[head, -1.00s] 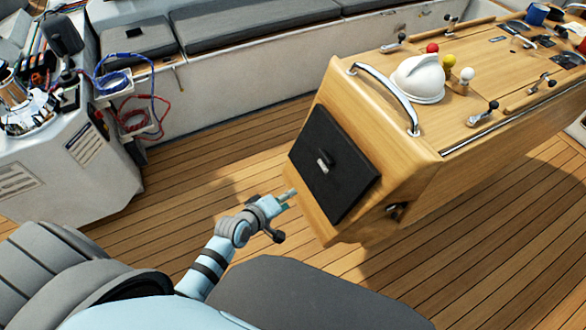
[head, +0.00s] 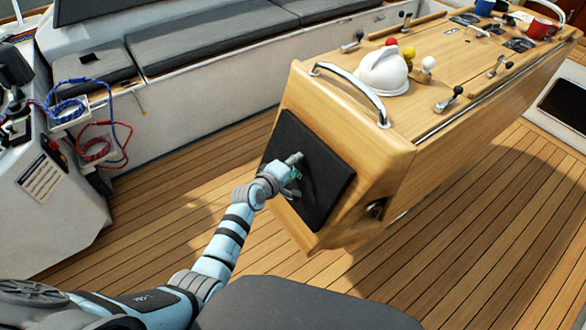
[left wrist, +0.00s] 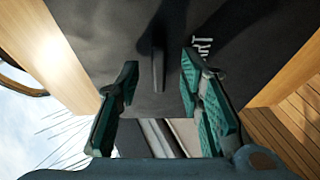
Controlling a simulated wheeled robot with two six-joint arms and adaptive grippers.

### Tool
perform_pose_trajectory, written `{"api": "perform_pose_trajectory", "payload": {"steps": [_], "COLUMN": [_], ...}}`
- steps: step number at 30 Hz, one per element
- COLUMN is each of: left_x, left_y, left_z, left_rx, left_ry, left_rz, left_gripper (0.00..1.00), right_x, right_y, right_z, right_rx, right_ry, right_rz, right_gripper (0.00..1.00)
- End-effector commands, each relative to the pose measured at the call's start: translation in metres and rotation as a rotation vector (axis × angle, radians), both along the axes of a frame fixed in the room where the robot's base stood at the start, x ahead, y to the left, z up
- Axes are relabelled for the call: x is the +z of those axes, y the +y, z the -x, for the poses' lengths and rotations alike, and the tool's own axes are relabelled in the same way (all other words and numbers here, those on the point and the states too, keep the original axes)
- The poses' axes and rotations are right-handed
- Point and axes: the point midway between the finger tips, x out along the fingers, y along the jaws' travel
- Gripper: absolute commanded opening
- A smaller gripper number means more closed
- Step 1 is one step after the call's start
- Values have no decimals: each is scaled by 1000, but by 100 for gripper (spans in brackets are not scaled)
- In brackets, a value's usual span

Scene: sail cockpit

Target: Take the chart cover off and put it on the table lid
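The chart cover (head: 325,184) is a black square panel on the near end face of the wooden table. It also fills much of the left wrist view (left wrist: 105,40), where its small upright handle (left wrist: 159,68) stands out from it. My left gripper (head: 295,166) is in front of the cover and hides the handle in the head view. In the left wrist view the gripper (left wrist: 160,85) is open, with one teal finger on each side of the handle and gaps between. The table lid (head: 440,60) is the wooden top. My right gripper is not in view.
On the lid are a white domed cover (head: 384,72), a steel grab rail (head: 350,88), coloured knobs, several small levers and a red mug (head: 541,29). Red and blue cables (head: 95,145) hang at the left. The lid's near middle has bare wood.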

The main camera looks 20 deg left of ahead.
Motion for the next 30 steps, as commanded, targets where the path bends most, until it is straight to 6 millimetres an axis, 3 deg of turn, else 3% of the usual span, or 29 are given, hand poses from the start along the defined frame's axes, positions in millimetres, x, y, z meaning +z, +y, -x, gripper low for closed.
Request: {"api": "perform_pose_trajectory", "payload": {"steps": [5,12,20,30], "left_x": [1,1,2,14], "left_y": [0,0,1,11], "left_z": [0,0,1,13], "left_rx": [0,0,1,1], "left_ry": [0,0,0,0], "left_rz": [0,0,0,-2], "left_gripper": [34,0,0,0], "right_x": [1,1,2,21], "right_y": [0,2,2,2], "right_z": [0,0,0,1], "right_rx": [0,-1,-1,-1], "right_ry": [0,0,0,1], "right_rz": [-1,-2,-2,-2], "right_gripper": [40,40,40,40]}}
